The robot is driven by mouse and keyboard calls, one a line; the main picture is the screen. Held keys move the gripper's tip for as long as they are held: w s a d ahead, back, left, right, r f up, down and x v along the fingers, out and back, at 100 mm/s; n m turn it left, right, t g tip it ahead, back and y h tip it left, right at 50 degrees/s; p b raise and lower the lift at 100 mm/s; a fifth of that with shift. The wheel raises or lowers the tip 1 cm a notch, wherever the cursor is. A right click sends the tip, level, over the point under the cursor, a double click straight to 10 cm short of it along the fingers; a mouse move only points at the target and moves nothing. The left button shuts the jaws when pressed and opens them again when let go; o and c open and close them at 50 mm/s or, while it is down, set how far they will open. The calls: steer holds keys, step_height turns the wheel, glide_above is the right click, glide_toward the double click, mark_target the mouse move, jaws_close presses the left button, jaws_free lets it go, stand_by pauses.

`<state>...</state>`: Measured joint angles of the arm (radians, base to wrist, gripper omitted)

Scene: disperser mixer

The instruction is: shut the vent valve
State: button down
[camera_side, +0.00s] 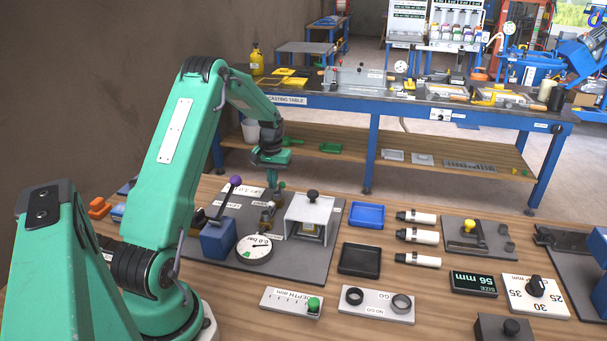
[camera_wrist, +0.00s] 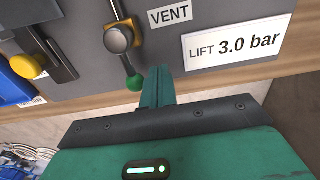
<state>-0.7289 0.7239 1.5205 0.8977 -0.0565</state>
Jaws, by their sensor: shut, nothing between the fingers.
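The vent valve has a brass and grey hub (camera_wrist: 118,38) and a lever ending in a green ball (camera_wrist: 134,82), beside the VENT label (camera_wrist: 170,16) in the wrist view. The lever points from the hub toward my gripper. My gripper (camera_wrist: 160,78) is shut and empty, its fingertips just right of the green ball; I cannot tell whether they touch. In the side view my gripper (camera_side: 273,182) is low over the grey panel, by the brass valve fittings (camera_side: 267,212), where the lever's position is hard to make out.
A round pressure gauge (camera_side: 254,249), a blue block (camera_side: 218,238) and a white guard housing (camera_side: 312,217) stand close to the valve. A purple-knobbed lever (camera_side: 235,181) rises to its left. A LIFT 3.0 bar label (camera_wrist: 237,44) lies right of the valve in the wrist view.

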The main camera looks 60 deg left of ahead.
steer(key=shift+w, duration=0.25)
stand_by(0.4)
